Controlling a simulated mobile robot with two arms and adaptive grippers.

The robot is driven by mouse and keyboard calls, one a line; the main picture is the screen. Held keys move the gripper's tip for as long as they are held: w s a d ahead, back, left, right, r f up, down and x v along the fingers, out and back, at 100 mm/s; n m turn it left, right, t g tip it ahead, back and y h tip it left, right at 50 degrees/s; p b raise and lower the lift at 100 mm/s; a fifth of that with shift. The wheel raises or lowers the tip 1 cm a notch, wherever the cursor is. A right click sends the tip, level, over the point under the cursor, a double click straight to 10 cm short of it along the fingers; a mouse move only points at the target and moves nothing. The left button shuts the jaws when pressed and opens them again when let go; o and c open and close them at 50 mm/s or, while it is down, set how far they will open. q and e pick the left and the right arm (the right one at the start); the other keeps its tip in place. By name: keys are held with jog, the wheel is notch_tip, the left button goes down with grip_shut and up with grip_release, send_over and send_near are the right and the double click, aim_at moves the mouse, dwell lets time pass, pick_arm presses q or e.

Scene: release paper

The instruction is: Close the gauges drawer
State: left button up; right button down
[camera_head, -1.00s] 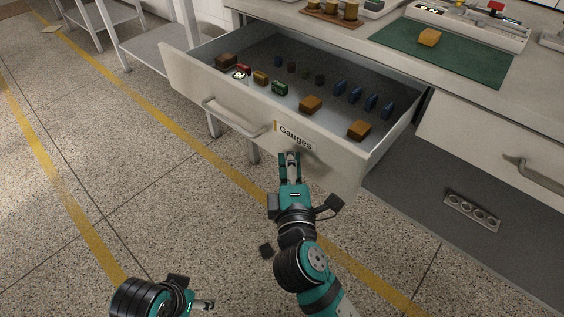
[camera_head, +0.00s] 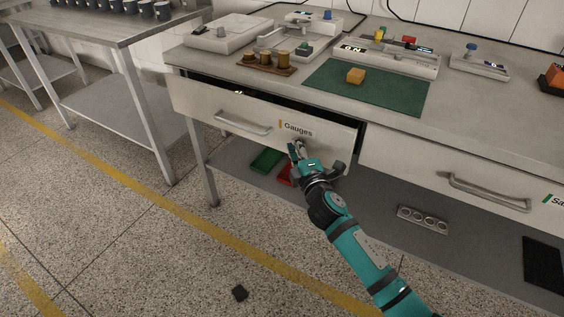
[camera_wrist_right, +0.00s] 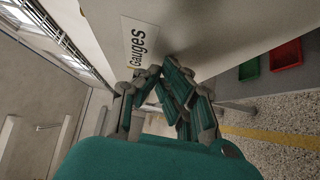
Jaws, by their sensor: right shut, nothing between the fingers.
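The Gauges drawer (camera_head: 226,108) is nearly closed in the head view, with a narrow dark gap along its top edge. Its contents are almost all hidden. Its bar handle (camera_head: 242,125) is left of the Gauges label (camera_head: 297,129). My right gripper (camera_head: 297,147) is shut and empty, with its fingertips at the drawer front just below the label. In the right wrist view the drawer front (camera_wrist_right: 205,30) fills the top, and the shut fingers (camera_wrist_right: 165,75) are at or very near it; contact is hard to tell. My left gripper is out of view.
A second closed drawer (camera_head: 440,175) is at right. A green bin (camera_head: 266,160) and a red bin (camera_head: 285,173) sit on the shelf below. A side table (camera_head: 95,30) stands at left.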

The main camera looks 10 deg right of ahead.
jog(key=w+d, duration=0.4)
jog(key=w, duration=0.1)
jog(key=shift+w, duration=0.1)
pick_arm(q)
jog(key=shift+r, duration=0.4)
pick_arm(e)
jog(key=shift+d+r, duration=0.1)
jog(key=shift+w+d+r, duration=0.1)
